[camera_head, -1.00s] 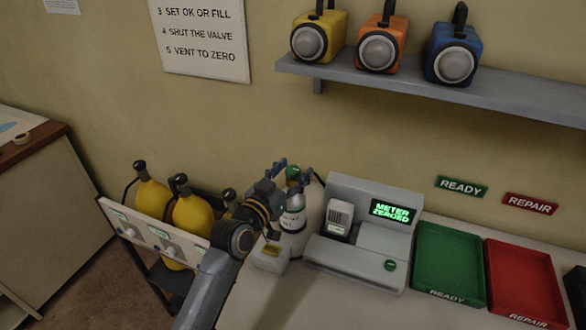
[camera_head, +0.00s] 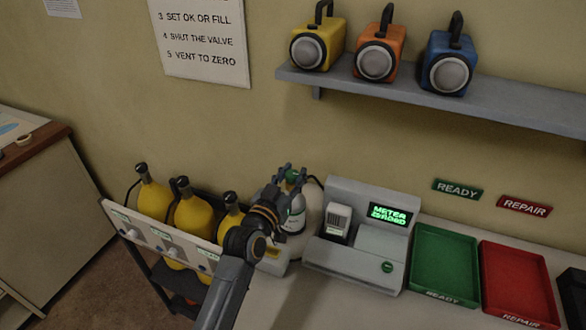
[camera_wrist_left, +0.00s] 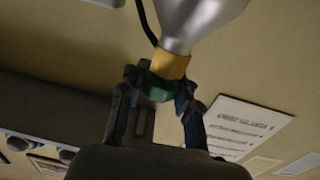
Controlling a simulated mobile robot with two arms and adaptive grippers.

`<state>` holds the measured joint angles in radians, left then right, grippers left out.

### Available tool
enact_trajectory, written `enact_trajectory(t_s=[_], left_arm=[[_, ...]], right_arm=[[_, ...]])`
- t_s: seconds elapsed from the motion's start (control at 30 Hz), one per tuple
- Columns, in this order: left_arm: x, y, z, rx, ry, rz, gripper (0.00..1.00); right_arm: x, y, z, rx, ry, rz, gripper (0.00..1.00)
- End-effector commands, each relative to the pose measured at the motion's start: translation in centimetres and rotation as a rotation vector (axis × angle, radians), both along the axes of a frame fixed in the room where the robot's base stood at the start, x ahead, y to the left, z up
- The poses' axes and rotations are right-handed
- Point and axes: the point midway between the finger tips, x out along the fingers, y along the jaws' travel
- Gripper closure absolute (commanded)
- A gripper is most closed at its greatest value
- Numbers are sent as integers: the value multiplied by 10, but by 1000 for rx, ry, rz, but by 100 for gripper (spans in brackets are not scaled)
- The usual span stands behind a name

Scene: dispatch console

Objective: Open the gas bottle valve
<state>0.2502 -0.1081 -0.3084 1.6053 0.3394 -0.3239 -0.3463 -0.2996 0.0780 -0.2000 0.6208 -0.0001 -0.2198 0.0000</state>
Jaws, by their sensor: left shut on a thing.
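The gas bottle (camera_head: 296,222) stands on the bench, pale grey with a label, left of the meter console. Its green valve knob (camera_head: 292,177) is on top. My left gripper (camera_head: 290,173) reaches it from the front left and has its fingers around the knob. In the left wrist view, the fingers (camera_wrist_left: 160,95) are shut on the green knob (camera_wrist_left: 157,88). A brass-coloured neck (camera_wrist_left: 170,65) and the silver bottle body (camera_wrist_left: 195,18) show beyond it. Part of the bottle is hidden by my left arm. My right gripper is not in view.
The meter console (camera_head: 355,262) reads "METER ZEROED". A green READY tray (camera_head: 416,268) and a red REPAIR tray (camera_head: 490,285) lie to its right. Several yellow cylinders (camera_head: 194,215) stand in a rack at left. Lamps (camera_head: 375,55) sit on the wall shelf (camera_head: 345,82).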

Motion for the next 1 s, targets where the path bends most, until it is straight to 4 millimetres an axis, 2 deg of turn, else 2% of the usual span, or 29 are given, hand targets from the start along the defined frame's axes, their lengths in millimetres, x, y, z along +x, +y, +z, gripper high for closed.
enact_trajectory(t_s=[0.07,0.4,0.43,0.53,0.87,1.0], left_arm=[[-1,-1,3,-2,3,21,100],[-1,0,0,1,1,33,100],[-1,0,0,1,1,33,65],[-1,0,0,2,1,32,45],[-2,0,0,1,1,32,44],[-11,4,-1,2,2,32,44]], right_arm=[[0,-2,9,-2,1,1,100],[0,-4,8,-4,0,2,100],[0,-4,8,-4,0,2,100],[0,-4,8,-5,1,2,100],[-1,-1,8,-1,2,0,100],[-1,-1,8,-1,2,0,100]])
